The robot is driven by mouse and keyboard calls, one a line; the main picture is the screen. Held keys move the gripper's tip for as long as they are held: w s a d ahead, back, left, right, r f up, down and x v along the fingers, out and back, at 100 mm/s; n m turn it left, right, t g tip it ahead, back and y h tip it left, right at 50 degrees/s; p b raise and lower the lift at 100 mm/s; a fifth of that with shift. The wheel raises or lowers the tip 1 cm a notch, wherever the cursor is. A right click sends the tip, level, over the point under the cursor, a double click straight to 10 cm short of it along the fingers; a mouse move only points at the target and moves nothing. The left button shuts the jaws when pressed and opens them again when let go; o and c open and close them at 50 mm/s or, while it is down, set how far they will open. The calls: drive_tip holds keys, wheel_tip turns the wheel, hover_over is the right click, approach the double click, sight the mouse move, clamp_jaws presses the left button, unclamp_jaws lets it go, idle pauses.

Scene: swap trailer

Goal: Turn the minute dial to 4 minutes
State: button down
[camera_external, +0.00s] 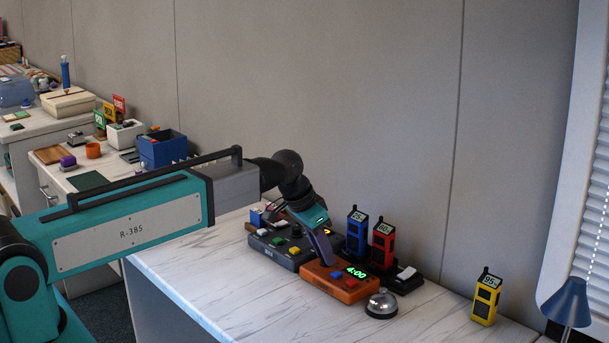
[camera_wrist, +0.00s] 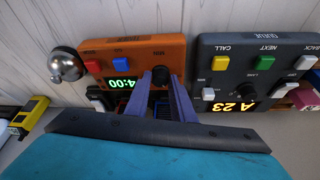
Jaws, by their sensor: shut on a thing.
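The orange timer (camera_external: 335,283) stands on the white counter. Its green display (camera_external: 357,272) reads 4:00, and it shows upside down in the wrist view (camera_wrist: 124,83). A blue and a red button sit on the timer's face beside the display. The dark minute dial (camera_wrist: 160,74) is at the end of the timer's face near the "MIN" label. My gripper (camera_external: 326,262) points down at that end of the timer. In the wrist view its two purple fingers are shut on the dial, one on each side, and partly hide it.
A dark grey queue panel (camera_external: 282,249) with coloured buttons stands close beside the timer. A silver bell (camera_external: 381,304) is on the timer's other side. Blue (camera_external: 356,233) and red (camera_external: 383,244) handsets stand behind. A yellow handset (camera_external: 486,298) is at the right. The counter's front is clear.

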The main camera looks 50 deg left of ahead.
drive_tip(key=c, duration=1.5)
unclamp_jaws()
drive_tip(key=shift+c, duration=0.2)
drive_tip(key=shift+r, duration=0.1)
drive_tip(key=b+v, duration=0.2)
drive_tip(key=v, duration=1.1)
drive_tip(key=shift+s+r, duration=0.2)
drive_tip(key=shift+r, duration=0.05)
